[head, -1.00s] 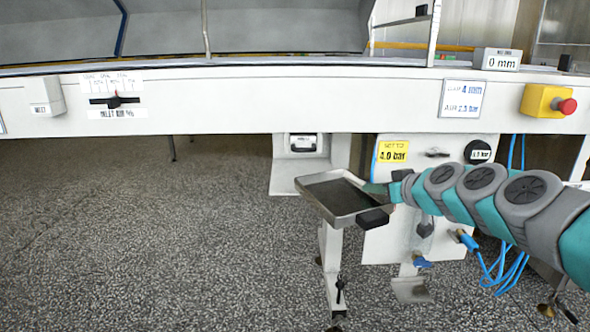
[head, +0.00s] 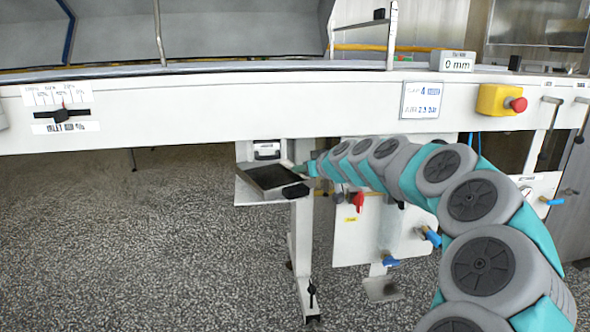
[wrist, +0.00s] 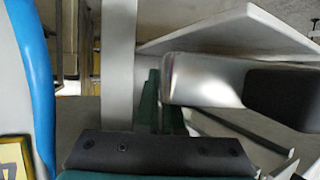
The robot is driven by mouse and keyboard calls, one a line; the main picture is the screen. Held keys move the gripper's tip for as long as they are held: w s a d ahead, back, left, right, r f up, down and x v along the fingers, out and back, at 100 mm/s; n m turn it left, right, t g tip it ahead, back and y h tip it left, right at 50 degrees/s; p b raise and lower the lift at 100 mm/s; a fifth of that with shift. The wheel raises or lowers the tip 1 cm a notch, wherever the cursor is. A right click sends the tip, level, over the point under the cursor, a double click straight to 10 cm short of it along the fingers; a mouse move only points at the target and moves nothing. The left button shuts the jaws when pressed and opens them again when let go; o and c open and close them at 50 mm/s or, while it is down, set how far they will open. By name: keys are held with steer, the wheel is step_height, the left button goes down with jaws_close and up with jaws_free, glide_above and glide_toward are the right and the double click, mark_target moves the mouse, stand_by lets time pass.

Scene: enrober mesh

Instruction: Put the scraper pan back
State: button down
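The scraper pan (head: 268,177) is a shallow metal tray with a dark inside and a black block-like handle (head: 295,191). It is roughly level under the machine's long white beam, in front of a white bracket (head: 246,190); I cannot tell whether they touch. My gripper (head: 309,169) is at the pan's right edge and appears shut on it, its fingers small and partly hidden. In the wrist view, my gripper's green fingers (wrist: 160,105) are beside the pan's metal side (wrist: 205,80), with the black handle (wrist: 285,95) to the right.
The white beam (head: 250,120) runs above the pan. A white leg (head: 302,240) stands below it. A white panel (head: 375,235) with valves is behind my arm. A red emergency button (head: 518,104) is on the beam. The speckled floor at left is clear.

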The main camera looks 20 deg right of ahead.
mark_target(290, 169)
steer(key=shift+w+r, duration=0.15)
steer(key=shift+w, duration=0.3)
steer(key=shift+w+a, duration=0.25)
steer(key=shift+w, duration=1)
steer(key=shift+f, duration=0.8)
steer(key=shift+f, duration=0.15)
steer(key=c, duration=1)
jaws_free()
steer(key=shift+s, duration=0.1)
steer(key=shift+c, duration=0.2)
